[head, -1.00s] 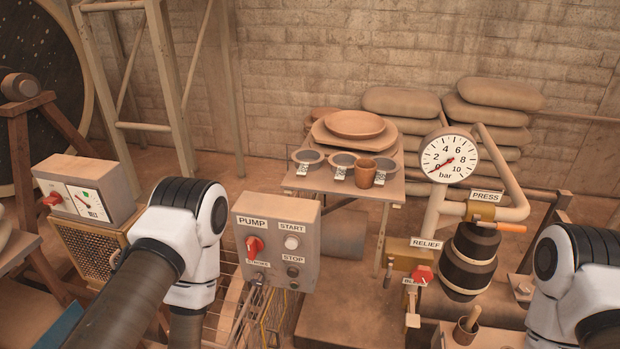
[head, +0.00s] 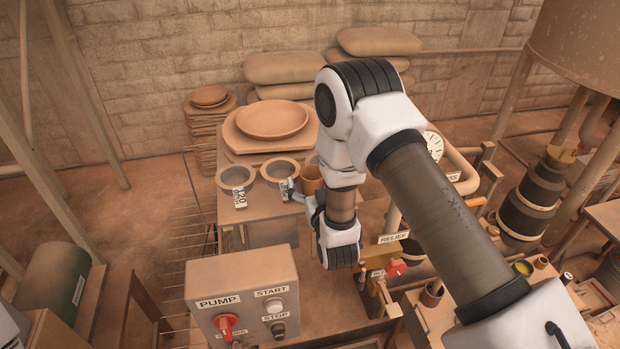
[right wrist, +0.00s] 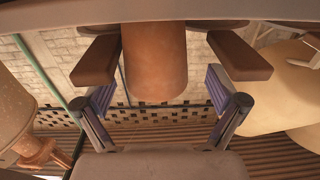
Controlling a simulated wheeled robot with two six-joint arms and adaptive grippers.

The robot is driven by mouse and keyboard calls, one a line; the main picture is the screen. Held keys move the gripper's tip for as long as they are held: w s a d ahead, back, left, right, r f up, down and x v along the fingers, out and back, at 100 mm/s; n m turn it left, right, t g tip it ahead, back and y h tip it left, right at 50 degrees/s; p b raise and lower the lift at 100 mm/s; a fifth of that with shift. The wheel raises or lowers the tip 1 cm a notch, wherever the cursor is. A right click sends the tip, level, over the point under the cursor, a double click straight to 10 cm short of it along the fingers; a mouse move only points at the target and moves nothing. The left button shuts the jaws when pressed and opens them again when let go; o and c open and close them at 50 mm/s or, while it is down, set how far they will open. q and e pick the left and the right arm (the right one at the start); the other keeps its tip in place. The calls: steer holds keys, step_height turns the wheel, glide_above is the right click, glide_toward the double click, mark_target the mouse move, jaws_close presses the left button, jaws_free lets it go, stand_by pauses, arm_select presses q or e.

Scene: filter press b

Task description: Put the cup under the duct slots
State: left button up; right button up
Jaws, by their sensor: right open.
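The brown clay cup (head: 311,178) stands upright at the front of the small table (head: 238,212), partly hidden by my right arm. My right gripper (head: 298,194) is at the cup, largely hidden behind its own wrist. In the right wrist view the cup (right wrist: 155,62) sits between the two open fingers, with a gap on each side. My left gripper is out of view.
The pump box (head: 242,294) stands in front. The red relief handle (head: 397,268) is close to my right wrist.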

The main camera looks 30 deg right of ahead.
steer(key=shift+w+d+r, duration=0.2)
steer(key=shift+w+d, duration=0.05)
steer(key=shift+w, duration=0.35)
steer(key=shift+d, duration=0.15)
steer(key=shift+w+f, duration=0.15)
steer(key=c, duration=1.2)
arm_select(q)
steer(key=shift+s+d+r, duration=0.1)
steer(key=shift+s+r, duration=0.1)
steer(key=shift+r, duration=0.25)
arm_select(e)
steer(key=shift+c, duration=0.2)
